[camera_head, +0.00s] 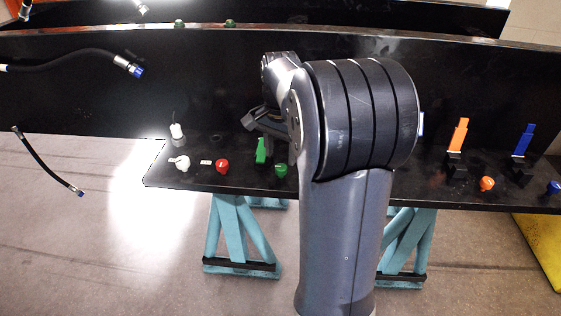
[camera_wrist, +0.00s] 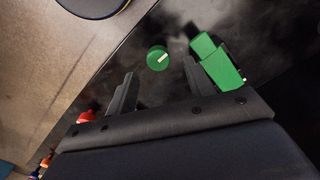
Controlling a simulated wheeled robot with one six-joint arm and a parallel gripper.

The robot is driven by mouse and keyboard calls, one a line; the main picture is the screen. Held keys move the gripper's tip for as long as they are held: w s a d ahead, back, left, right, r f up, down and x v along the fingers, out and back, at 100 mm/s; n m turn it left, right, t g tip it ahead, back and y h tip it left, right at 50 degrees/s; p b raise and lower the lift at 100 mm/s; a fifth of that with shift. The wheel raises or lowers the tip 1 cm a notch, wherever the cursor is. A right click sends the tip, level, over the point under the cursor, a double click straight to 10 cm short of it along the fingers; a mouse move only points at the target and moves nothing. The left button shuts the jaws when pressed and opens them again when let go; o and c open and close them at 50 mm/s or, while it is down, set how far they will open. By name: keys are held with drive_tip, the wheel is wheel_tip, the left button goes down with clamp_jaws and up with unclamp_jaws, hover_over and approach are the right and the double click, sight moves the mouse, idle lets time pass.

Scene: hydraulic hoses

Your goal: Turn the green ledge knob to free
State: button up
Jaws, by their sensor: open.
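The green knob (camera_head: 281,170) sits on the black ledge, just left of my arm in the head view. In the wrist view the round green knob (camera_wrist: 157,58) shows a short white mark on its face, slightly tilted from level. It lies between and beyond the tips of my gripper (camera_wrist: 160,68), with no clear contact. My gripper is open and empty. In the head view my gripper (camera_head: 258,122) is partly hidden by my arm, above and left of the knob. A green upright fitting (camera_head: 261,150) stands behind the knob; in the wrist view it (camera_wrist: 217,62) is close by the right finger.
The ledge (camera_head: 330,187) also carries a red knob (camera_head: 222,166), a white knob (camera_head: 180,162), an orange fitting (camera_head: 459,134), an orange knob (camera_head: 487,184) and a blue fitting (camera_head: 523,140). Hoses hang at left. Teal stands (camera_head: 238,235) support the ledge. My arm hides its middle.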

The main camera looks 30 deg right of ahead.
sight(281, 166)
drive_tip(key=shift+s+f, duration=0.1)
drive_tip(key=shift+f, duration=1.8)
drive_tip(key=shift+c, duration=0.5)
drive_tip(key=c, duration=0.9)
